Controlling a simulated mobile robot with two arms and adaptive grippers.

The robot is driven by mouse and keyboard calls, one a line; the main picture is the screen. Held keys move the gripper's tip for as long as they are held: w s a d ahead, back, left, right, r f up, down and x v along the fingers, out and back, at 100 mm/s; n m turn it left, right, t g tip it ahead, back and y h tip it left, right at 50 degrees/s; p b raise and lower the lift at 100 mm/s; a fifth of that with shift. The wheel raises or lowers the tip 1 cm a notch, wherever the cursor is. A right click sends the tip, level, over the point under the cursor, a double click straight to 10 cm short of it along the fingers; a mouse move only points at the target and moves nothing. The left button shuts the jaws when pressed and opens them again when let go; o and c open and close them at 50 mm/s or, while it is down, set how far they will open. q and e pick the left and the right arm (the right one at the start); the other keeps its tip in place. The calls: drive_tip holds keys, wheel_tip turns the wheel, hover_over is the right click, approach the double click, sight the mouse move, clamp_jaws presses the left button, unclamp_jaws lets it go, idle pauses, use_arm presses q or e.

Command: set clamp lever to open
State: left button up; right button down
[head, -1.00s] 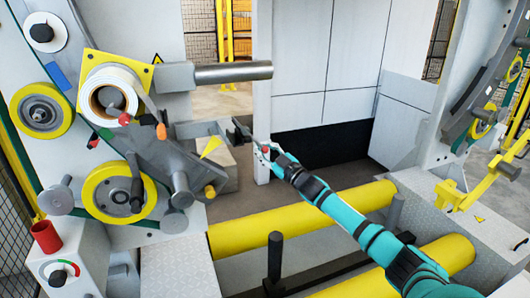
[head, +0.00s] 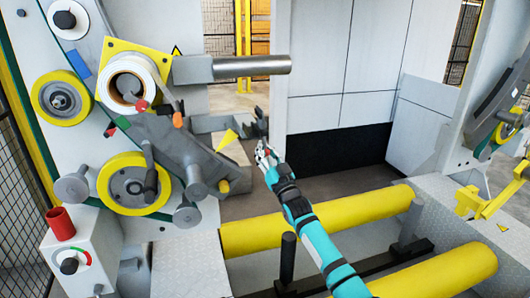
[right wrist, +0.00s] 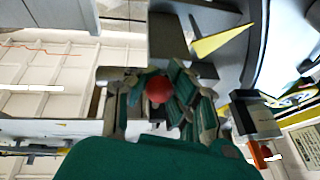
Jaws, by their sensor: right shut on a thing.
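My right gripper (head: 263,150) is shut on the red ball knob of a lever, just below a dark bracket (head: 263,122) at the end of the machine's grey arm. In the right wrist view the red knob (right wrist: 158,89) sits between the green and grey fingers (right wrist: 160,100). The fingers hide most of the lever. I cannot read an open or closed mark for it. Another handle with a red knob (head: 141,105) stands by the white roll, apart from my gripper. My left gripper is not in view.
A yellow pointed plate (head: 227,140) lies close to the left of my right gripper. A grey bar (head: 250,66) juts out above it. Yellow rollers (head: 330,222) lie below my right arm. A control box with a red cup (head: 60,223) stands at lower left.

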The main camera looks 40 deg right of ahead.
drive_tip(key=shift+a+f+m, duration=0.1)
drive_tip(key=shift+f+m, duration=0.2)
drive_tip(key=shift+f, duration=0.3)
drive_tip(key=c, duration=1.8)
unclamp_jaws()
drive_tip(key=o, duration=0.4)
drive_tip(key=shift+s+r, duration=0.3)
drive_tip(key=shift+s, duration=0.1)
drive_tip(key=o, duration=0.3)
drive_tip(key=shift+r, duration=0.15)
drive_tip(key=shift+w, duration=0.15)
drive_tip(key=v, duration=1.2)
